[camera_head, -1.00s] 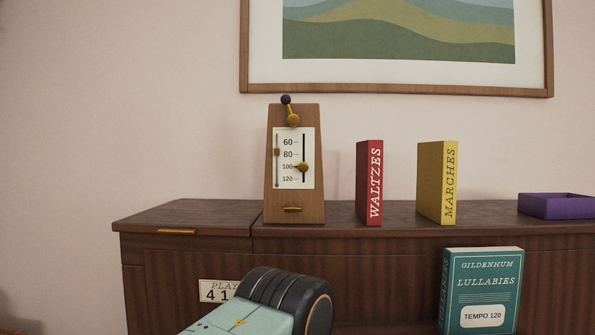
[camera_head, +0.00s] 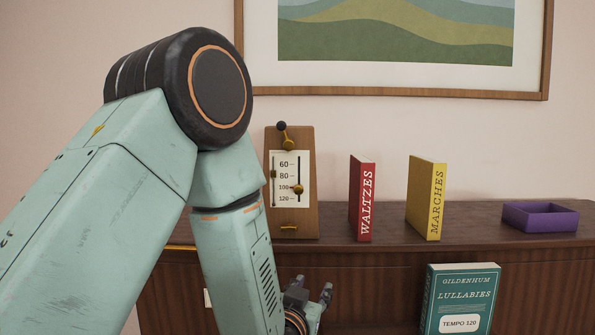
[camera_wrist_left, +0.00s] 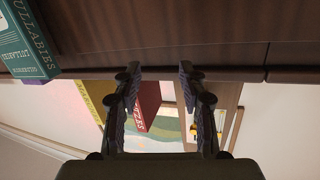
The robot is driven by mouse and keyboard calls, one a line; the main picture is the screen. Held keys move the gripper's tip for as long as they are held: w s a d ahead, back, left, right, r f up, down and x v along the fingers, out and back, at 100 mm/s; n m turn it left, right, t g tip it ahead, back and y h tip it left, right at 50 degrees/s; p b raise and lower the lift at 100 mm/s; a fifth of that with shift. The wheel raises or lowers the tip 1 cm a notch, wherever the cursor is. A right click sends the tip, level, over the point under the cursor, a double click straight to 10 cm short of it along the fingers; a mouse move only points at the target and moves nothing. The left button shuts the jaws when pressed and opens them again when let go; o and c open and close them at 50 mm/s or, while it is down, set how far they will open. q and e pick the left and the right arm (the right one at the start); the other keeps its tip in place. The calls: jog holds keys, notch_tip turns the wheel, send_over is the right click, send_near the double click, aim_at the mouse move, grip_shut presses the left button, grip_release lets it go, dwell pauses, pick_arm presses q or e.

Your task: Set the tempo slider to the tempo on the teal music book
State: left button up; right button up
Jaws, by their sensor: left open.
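The wooden metronome (camera_head: 307,222) stands on the cabinet with a scale of 60, 80, 100 and 120. Its brass slider knob (camera_head: 298,189) sits level with 100. The teal music book (camera_head: 459,297), titled Lullabies, stands low in front of the cabinet and reads "TEMPO 120". My left gripper (camera_head: 311,289) is open and empty, below the metronome and in front of the cabinet front. In the left wrist view its fingers (camera_wrist_left: 158,74) are spread, with the metronome (camera_wrist_left: 228,95) beyond the right finger and the teal book (camera_wrist_left: 24,42) at upper left. My right gripper is not in view.
The red Waltzes book (camera_head: 362,200) and yellow Marches book (camera_head: 427,200) stand right of the metronome. A purple tray (camera_head: 540,219) is at the far right of the cabinet top (camera_head: 480,225). A framed picture (camera_head: 400,91) hangs above. My left arm covers the cabinet's left part.

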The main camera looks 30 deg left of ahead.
aim_at(298, 193)
pick_arm(q)
jog(key=a+r+t+y, duration=0.2)
jog(key=r+y, duration=0.1)
jog(key=r, duration=0.4)
jog(key=a+r+t+y, duration=0.2)
jog(key=r+y, duration=0.1)
jog(key=r, duration=0.4)
jog(key=p+x, duration=0.2)
jog(key=x, duration=0.3)
jog(key=shift+w+a+r, duration=0.1)
jog(key=shift+w+a, duration=0.05)
jog(key=shift+w, duration=0.25)
jog(key=shift+w+a+r+h, duration=0.1)
jog(key=shift+w+h, duration=0.25)
jog(key=shift+h, duration=0.05)
jog(key=shift+r+p, duration=0.2)
jog(key=shift+p, duration=0.1)
jog(key=shift+s, duration=0.1)
jog(key=shift+w+a+f, duration=0.1)
jog(key=shift+w+f, duration=0.05)
jog(key=shift+w, duration=0.1)
jog(key=c, duration=0.4)
grip_shut()
